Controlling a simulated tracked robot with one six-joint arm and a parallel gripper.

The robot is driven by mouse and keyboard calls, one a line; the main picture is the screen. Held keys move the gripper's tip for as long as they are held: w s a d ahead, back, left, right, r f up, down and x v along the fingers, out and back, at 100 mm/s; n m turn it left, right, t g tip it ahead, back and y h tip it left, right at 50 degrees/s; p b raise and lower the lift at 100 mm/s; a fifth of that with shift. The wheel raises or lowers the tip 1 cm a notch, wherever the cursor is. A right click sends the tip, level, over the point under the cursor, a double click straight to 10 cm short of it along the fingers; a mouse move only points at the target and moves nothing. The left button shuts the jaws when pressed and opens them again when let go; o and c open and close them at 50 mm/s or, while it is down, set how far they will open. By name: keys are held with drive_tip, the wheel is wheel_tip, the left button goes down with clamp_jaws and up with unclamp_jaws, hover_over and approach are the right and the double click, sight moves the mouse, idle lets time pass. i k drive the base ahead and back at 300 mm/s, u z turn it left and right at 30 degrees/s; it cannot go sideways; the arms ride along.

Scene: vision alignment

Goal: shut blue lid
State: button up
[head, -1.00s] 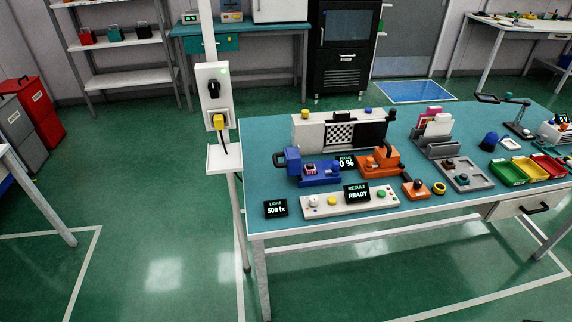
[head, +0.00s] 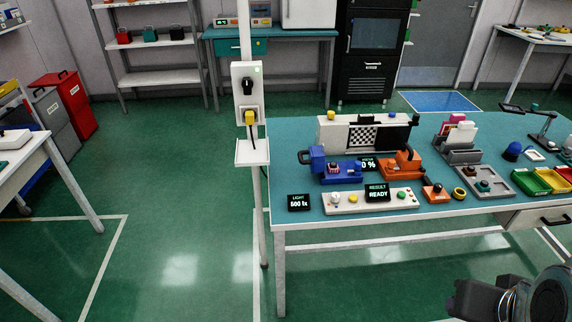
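The blue fixture (head: 348,178) sits on the left part of the teal table. Its blue lid (head: 317,158) stands raised at the left side of the fixture, with a dark handle (head: 303,157) on its left. A small part with a pinkish top (head: 333,168) shows uncovered in the fixture. A dark part of my arm shows in the bottom right corner, well apart from the fixture and in front of the table. My gripper's fingers are not visible.
An orange fixture (head: 402,166) stands right of the blue one. A button panel (head: 345,206) and a READY display (head: 377,193) lie in front. A checkered target unit (head: 365,133) stands behind. A white post (head: 258,190) rises at the table's left. Floor before the table is open.

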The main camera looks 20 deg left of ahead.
sight(316, 161)
drive_tip(key=u, duration=0.95)
drive_tip(key=i, duration=1)
drive_tip(key=z, duration=0.9)
drive_tip(key=k, duration=0.7)
